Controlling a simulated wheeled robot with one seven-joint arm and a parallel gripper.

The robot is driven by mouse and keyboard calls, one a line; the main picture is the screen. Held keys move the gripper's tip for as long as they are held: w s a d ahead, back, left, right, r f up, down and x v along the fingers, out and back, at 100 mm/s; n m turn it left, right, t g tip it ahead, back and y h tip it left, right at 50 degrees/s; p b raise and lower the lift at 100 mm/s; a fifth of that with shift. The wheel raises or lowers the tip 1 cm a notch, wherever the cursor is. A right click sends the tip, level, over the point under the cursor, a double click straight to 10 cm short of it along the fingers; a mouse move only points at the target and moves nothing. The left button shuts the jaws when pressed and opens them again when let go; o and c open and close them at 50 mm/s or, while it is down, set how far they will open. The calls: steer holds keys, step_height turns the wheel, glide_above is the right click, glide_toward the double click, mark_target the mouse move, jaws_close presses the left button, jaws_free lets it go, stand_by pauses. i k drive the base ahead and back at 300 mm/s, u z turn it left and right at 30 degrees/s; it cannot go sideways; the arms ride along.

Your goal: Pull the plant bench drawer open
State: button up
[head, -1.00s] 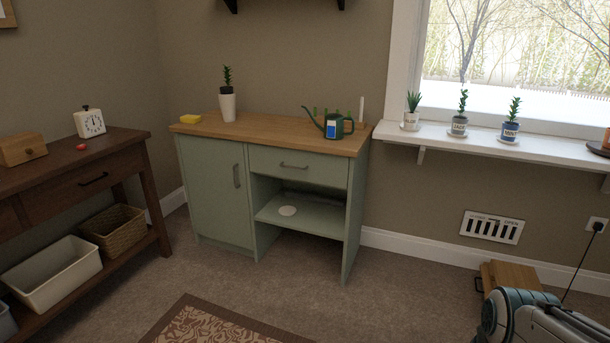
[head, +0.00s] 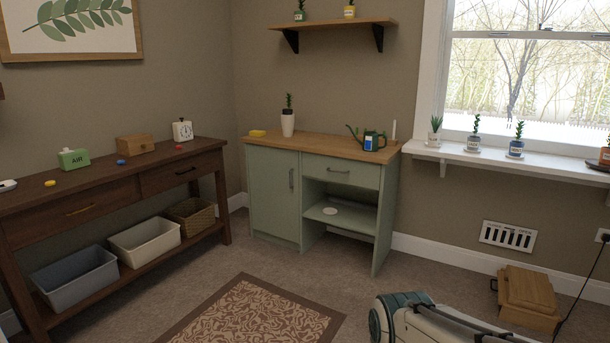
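The plant bench (head: 273,200) is a green cabinet with a wooden top against the back wall. Its drawer (head: 341,173) sits at the upper right, under the top, and looks shut. The drawer has a dark bar handle (head: 339,171). Below it is an open shelf with a white disc (head: 330,211). A door with an upright handle is to the left of the drawer. My arm (head: 440,322) shows in part at the lower right, well short of the bench. I cannot make out my gripper's fingers in this view.
A dark wooden console table (head: 100,189) with bins below stands at the left. A patterned rug (head: 250,313) lies on the floor before the bench. A wooden box (head: 528,295) sits at the right by the wall. Carpet in front of the bench is clear.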

mark_target(360, 173)
steer(key=u, duration=0.45)
steer(key=i, duration=2.4)
steer(key=z, duration=1.6)
steer(key=i, duration=0.6)
steer(key=z, duration=0.5)
